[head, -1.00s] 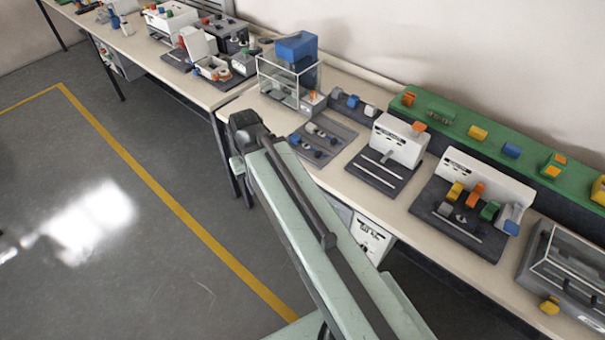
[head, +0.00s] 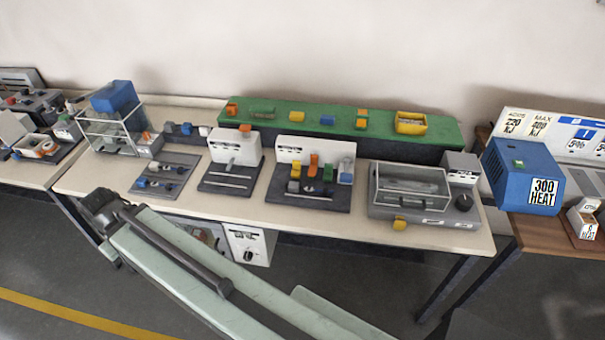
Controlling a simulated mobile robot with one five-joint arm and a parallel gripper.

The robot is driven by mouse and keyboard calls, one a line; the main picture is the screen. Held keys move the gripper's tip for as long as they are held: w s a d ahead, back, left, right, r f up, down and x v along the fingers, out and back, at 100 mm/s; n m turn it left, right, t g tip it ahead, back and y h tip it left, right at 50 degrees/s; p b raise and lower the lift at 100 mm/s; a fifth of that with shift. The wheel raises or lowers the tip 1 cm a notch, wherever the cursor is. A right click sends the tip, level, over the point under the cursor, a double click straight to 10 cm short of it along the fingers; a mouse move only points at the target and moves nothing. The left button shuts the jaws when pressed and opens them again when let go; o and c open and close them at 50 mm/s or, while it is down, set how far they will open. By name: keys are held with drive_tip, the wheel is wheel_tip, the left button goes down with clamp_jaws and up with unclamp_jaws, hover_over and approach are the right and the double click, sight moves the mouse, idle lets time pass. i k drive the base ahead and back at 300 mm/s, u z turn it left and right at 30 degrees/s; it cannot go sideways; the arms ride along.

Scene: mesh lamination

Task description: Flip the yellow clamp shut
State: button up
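The device with the coloured clamps (head: 290,150) has a white upright back panel and a dark base plate on the bench. My gripper end (head: 98,202) is dark and at the left, in front of the bench edge, well apart from the clamps. Its fingers cannot be made out.
A lidded clear-topped box (head: 410,205) with a yellow latch (head: 399,223) is right of the clamp device. A green shelf (head: 290,121) runs behind. A blue heater box (head: 522,175) is at the far right.

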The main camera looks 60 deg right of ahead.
sight(296, 165)
drive_tip(key=z, duration=1.85)
drive_tip(key=k, duration=1.5)
drive_tip(key=z, duration=0.15)
drive_tip(key=i, duration=2.1)
drive_tip(key=u, duration=0.3)
